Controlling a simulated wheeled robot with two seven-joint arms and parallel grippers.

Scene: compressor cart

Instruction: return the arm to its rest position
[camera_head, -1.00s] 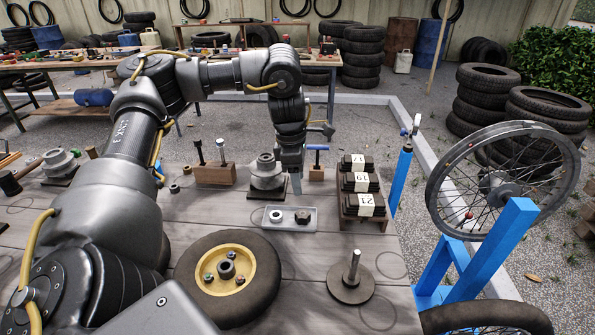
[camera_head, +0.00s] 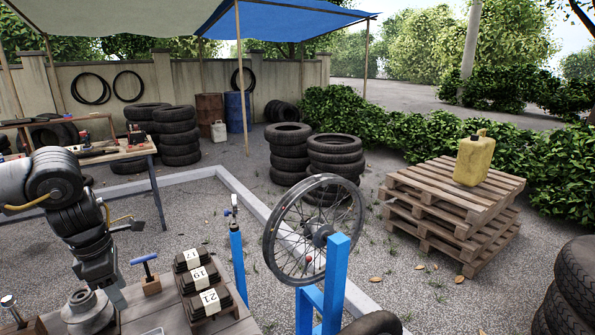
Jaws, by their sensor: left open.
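My left arm, dark grey with a yellow cable, comes in from the left edge. Its gripper (camera_head: 118,296) points down over the far part of the workbench (camera_head: 238,325). The gripper is open and I see nothing held in it; its fingertips are small and partly hard to make out. It is close behind a grey metal flanged part (camera_head: 88,312), and I cannot tell whether they touch. A blue T-handled tool (camera_head: 145,262) in a wooden block stands just right of the gripper. My right gripper is out of view.
A rack of black blocks numbered 17, 19 and 21 (camera_head: 203,285) sits at the bench's right side. Beyond it are a blue post (camera_head: 238,262) and a spoked wheel (camera_head: 313,230) on a blue stand. Pallets (camera_head: 450,205) with a yellow canister (camera_head: 474,160) stand farther right.

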